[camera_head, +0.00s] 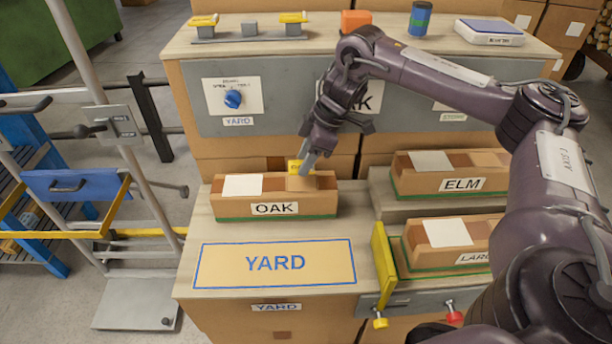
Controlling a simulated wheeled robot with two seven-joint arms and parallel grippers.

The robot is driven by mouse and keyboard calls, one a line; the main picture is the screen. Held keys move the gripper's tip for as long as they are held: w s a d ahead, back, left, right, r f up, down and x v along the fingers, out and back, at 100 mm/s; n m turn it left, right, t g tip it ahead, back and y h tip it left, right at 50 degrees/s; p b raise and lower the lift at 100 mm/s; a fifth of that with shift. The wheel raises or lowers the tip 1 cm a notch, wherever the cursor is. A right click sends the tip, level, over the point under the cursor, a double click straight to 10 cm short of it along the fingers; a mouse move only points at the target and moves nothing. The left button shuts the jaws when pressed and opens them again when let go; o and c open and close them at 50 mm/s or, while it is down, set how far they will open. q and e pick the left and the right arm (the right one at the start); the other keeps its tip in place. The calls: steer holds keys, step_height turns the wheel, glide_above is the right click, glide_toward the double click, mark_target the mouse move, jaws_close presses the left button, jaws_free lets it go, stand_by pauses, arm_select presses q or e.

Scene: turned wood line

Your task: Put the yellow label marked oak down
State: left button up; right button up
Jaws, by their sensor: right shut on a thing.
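My right gripper (306,168) reaches in from the right and points down over the right end of the OAK box (318,205). It is shut on a small yellow label (293,166), partly hidden by the fingers; its marking is too small to read. The OAK box is a low tan tray with a green band, a white card and brown blocks in it. I cannot tell whether the label touches the blocks. The flat tan pad marked YARD (225,270) lies in front of the box, bare. My left gripper is not in view.
The ELM box (415,190) and another box (416,262), its name partly covered, stand at the right. An upright yellow plate (383,262) stands beside the pad. Behind is a grey panel with a blue knob (233,99). A metal-post frame (110,125) is at left.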

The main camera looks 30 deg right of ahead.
mark_target(306, 183)
step_height(306, 183, down, 4)
steer(key=shift+f+b, duration=0.15)
steer(key=shift+b, duration=0.25)
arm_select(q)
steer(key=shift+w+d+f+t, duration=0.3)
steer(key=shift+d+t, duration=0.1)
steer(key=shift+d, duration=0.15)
arm_select(e)
steer(key=shift+f, duration=0.15)
steer(key=shift+f, duration=0.15)
steer(key=o, duration=0.9)
